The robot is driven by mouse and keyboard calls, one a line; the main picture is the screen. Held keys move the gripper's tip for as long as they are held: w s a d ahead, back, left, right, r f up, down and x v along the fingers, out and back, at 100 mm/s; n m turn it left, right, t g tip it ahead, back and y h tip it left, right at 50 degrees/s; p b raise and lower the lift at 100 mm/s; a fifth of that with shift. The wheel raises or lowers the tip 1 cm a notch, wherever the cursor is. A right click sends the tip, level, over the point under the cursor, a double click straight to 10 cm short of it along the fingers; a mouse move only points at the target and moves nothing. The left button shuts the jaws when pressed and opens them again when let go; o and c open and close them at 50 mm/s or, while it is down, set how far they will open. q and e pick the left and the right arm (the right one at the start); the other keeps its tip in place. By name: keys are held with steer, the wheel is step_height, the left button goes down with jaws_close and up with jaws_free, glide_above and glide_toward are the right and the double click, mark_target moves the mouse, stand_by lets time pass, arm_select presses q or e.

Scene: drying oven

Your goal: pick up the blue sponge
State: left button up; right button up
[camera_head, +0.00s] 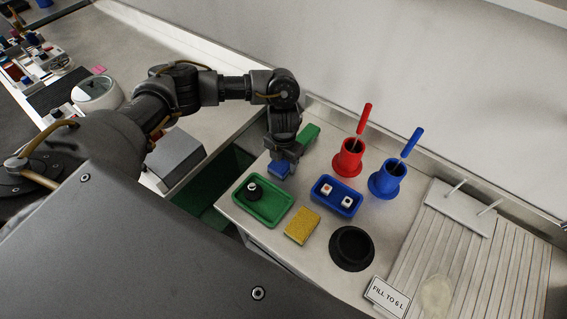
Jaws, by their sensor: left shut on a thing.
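The blue sponge (278,170) is at the tips of my left gripper (284,160), just behind the green tray. My left gripper points down and is shut on the blue sponge. I cannot tell whether the sponge touches the counter. A green block (309,136) stands right beside the gripper, and a yellow sponge (302,226) lies nearer on the counter. My right gripper is not in view.
A green tray (283,212) with a black item and a blue tray (353,206) with two small pieces are close by. Red (350,158) and blue (386,180) holders contain upright handles.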

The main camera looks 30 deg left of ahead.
mark_target(285, 162)
arm_select(q)
steer(key=shift+w+r, duration=0.1)
steer(key=shift+r, duration=0.5)
steer(key=r, duration=0.3)
steer(key=shift+d+p, duration=0.3)
steer(key=shift+p, duration=0.05)
steer(key=s+d+r+b, duration=0.1)
steer(key=s+d+r, duration=0.7)
steer(key=s+d, duration=0.1)
steer(key=shift+d+r+b, duration=0.35)
steer(key=shift+d+r, duration=0.05)
steer(key=shift+d, duration=0.2)
